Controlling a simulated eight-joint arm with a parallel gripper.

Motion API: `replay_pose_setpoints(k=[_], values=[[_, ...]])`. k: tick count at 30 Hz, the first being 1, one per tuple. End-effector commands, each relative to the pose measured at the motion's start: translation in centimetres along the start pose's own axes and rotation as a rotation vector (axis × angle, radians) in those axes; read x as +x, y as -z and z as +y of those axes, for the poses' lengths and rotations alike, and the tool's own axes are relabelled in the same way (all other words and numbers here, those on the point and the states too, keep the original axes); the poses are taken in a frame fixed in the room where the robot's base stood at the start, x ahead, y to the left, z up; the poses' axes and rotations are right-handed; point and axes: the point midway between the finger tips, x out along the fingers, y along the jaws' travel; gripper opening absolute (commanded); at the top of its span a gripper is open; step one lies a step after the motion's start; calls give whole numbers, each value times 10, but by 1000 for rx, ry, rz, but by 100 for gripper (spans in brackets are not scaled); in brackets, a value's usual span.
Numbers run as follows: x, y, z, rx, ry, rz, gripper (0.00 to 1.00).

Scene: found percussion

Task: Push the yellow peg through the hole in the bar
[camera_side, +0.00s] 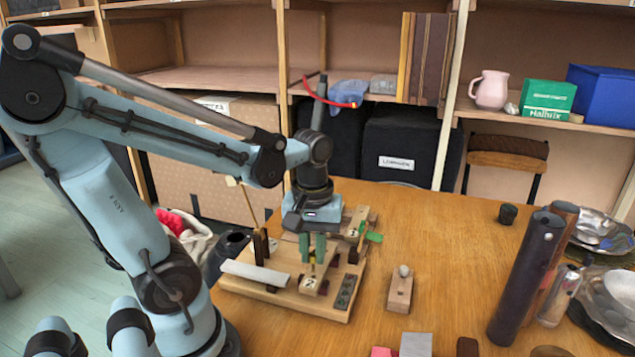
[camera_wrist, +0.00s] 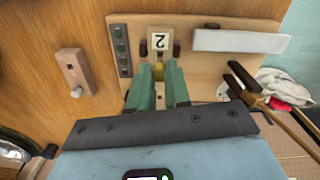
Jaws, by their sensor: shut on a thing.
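My gripper (camera_side: 313,248) has green fingers and points down over a wooden board (camera_side: 228,285) on the table. In the wrist view the fingertips (camera_wrist: 159,72) are closed around the yellow peg (camera_wrist: 158,73), with only a small part of it showing between them. The peg shows in the side view as a small yellow patch below the fingers.
The board also carries a white bar (camera_side: 255,273), a dark strip with several green dots (camera_side: 345,291) and upright wooden posts. A small wooden block with a grey knob (camera_side: 400,290) lies to the right. Dark cylinders (camera_side: 525,278) and metal bowls (camera_side: 600,232) stand farther right.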

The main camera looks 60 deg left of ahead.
Motion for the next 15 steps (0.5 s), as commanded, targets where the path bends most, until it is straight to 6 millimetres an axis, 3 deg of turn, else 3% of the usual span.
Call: replay_pose_setpoints(k=[15], values=[[7, 0, 0, 0, 0, 0, 0]])
